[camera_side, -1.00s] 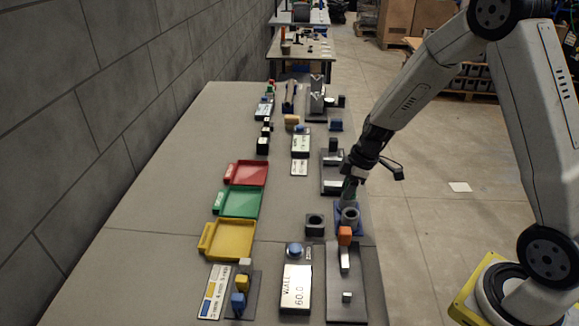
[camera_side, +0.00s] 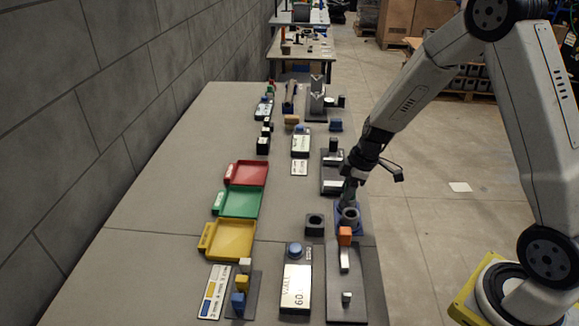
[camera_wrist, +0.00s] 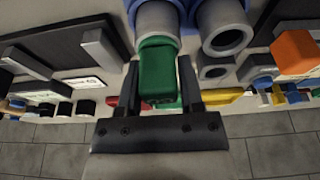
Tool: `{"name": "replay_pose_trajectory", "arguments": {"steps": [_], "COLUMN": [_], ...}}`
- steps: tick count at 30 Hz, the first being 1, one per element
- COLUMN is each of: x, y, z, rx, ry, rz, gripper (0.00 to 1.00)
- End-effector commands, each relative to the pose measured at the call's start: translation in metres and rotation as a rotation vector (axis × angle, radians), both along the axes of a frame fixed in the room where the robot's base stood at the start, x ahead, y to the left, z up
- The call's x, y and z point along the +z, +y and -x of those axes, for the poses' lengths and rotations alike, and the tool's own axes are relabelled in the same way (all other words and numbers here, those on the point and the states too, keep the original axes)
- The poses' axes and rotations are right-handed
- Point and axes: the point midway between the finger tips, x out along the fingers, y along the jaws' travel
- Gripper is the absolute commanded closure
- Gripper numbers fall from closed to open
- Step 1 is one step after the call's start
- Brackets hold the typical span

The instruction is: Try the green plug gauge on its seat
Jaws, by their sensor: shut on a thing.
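The green plug gauge (camera_wrist: 158,72) is between the two fingers of my gripper (camera_wrist: 158,68), which is shut on its green grip. In the wrist view a grey cylindrical part lies beyond the grip, against a blue holder (camera_wrist: 205,14). I cannot tell whether the gauge's end is inside a bore there. Beside it, a grey ring with an open bore (camera_wrist: 226,28) stands in the same holder. In the side view my gripper (camera_side: 351,184) is low, just behind the blue holder (camera_side: 357,224) and its grey ring (camera_side: 349,214); the green gauge shows only partly.
An orange block (camera_side: 345,235) on a dark plate stands close in front of the holder. A dark block with a bore (camera_side: 315,224) is to its left. Red (camera_side: 248,173), green (camera_side: 240,203) and yellow (camera_side: 230,240) trays lie further left.

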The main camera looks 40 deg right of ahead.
Motion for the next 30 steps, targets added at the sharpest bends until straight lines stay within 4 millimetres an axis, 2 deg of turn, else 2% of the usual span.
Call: {"name": "replay_pose_trajectory", "arguments": {"steps": [2, 3, 5, 6, 7, 20, 30], "x": [-0.001, -0.001, -0.001, -0.001, -0.001, 0.002, 0.027], "y": [0.000, 0.000, 0.000, 0.000, 0.000, 0.000, -0.006], "z": [0.000, 0.000, 0.000, 0.000, 0.000, 0.001, 0.005], "rx": [0.000, 0.000, 0.000, 0.000, 0.000, 0.000, -0.002], "ry": [0.001, 0.001, 0.001, 0.001, 0.001, 0.000, -0.003], "rz": [0.001, 0.001, 0.000, 0.000, 0.000, 0.000, 0.001], "gripper": [1.00, 0.49, 0.30, 0.18, 0.11, 0.11, 0.11]}}
